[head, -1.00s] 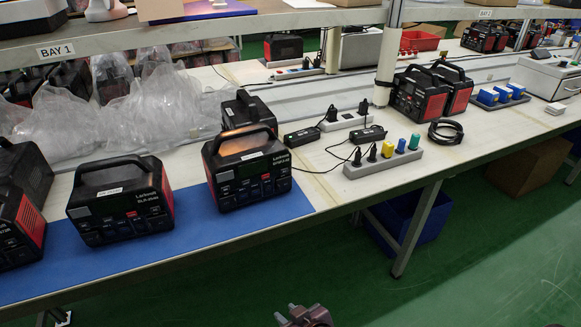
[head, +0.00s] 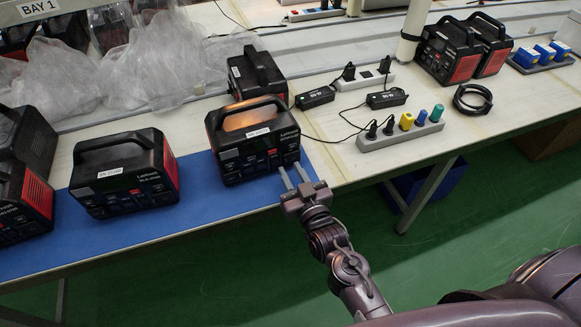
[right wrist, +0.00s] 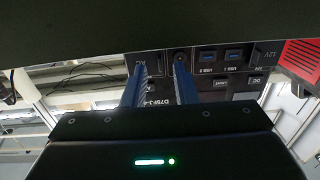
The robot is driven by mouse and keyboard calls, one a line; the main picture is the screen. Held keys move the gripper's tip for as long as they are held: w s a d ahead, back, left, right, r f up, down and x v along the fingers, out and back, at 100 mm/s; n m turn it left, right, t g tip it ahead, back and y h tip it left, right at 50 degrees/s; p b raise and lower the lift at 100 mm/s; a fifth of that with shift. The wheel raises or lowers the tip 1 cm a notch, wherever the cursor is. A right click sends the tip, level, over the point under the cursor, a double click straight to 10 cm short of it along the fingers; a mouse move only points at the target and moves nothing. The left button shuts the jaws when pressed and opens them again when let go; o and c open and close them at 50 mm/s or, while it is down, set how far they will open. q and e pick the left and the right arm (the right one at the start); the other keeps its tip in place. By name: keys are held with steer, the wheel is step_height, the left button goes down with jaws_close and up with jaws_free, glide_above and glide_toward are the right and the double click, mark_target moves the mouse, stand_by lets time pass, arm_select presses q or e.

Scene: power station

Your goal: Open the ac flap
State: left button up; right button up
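A black power station (head: 250,145) with red sides and a top handle stands on the blue mat (head: 215,192). Its front panel (right wrist: 215,65) fills the upper middle of the right wrist view, with USB, DC, 12V and AC labels. The AC area (right wrist: 139,66) is at the panel's left, partly hidden behind a finger; I cannot make out the flap's edges. My right gripper (head: 293,174) is open and empty, its two fingers apart. In the right wrist view the fingertips (right wrist: 162,69) are close to the panel; contact cannot be told. My left gripper is out of view.
A second power station (head: 125,175) stands to the left on the mat, and another (head: 256,75) stands behind. A grey power strip (head: 400,131) with colored plugs and cables lies to the right. Plastic bags (head: 150,55) lie at the back.

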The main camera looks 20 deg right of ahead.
steer(key=shift+w, duration=0.65)
jaws_close()
